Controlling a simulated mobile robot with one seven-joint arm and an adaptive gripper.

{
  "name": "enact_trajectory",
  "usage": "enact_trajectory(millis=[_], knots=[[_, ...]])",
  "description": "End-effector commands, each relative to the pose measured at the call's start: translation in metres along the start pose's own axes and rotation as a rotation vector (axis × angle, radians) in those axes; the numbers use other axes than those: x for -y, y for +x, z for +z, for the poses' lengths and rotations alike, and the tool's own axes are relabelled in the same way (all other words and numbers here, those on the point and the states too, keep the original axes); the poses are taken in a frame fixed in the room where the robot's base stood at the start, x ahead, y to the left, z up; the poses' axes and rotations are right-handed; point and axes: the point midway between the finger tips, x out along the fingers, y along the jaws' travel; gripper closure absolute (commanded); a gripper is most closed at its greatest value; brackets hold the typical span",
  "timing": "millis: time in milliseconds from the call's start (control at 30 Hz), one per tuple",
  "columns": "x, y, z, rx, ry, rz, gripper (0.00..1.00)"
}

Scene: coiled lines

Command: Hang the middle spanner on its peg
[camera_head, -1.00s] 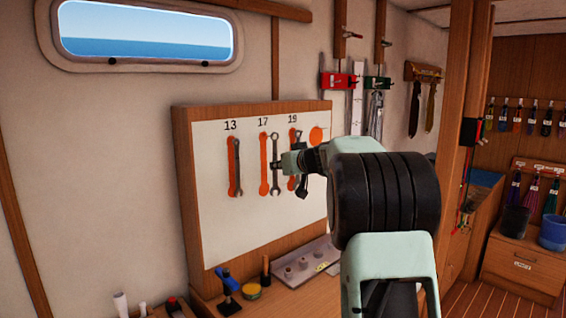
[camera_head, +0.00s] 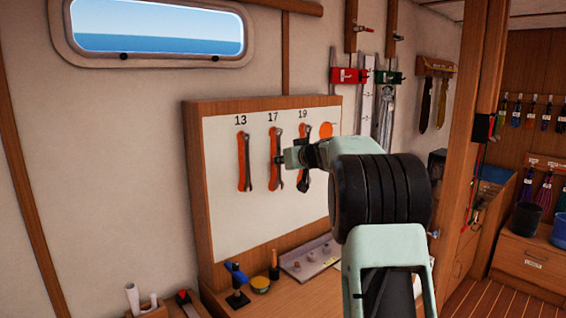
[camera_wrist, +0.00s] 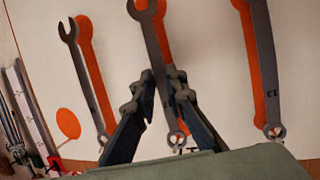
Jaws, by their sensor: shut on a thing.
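My gripper (camera_wrist: 158,88) is shut on the grey middle spanner (camera_wrist: 153,50), the one under the number 17. The spanner is upright in front of the white board (camera_head: 230,220), a little to the right of its orange outline (camera_head: 272,142) in the head view. The wrist view is upside down, and there the spanner's ring end (camera_wrist: 177,138) is near the bottom, close to a small peg. I cannot tell whether the ring is around the peg. In the head view my gripper (camera_head: 281,158) partly covers the spanner's middle.
The 13 spanner (camera_head: 250,172) hangs beside its orange outline. The 19 spanner (camera_wrist: 85,80) hangs on the other side, partly behind my arm in the head view. Below the board are a workbench (camera_head: 270,300), a blue clamp-like tool (camera_head: 236,275) and a grey tray (camera_head: 308,258).

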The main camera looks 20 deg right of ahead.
Motion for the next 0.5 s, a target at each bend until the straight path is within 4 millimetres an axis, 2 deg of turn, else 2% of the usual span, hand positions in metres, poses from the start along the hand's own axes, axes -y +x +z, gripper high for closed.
enact_trajectory(millis=[400, 433, 500], knots=[[-0.0001, -0.0004, -0.0009, -0.001, 0.000, 0.000, 1.00], [-0.0001, -0.0004, -0.0009, -0.001, 0.000, 0.000, 0.86], [-0.0001, -0.0004, -0.0009, -0.001, 0.000, 0.000, 0.79]])
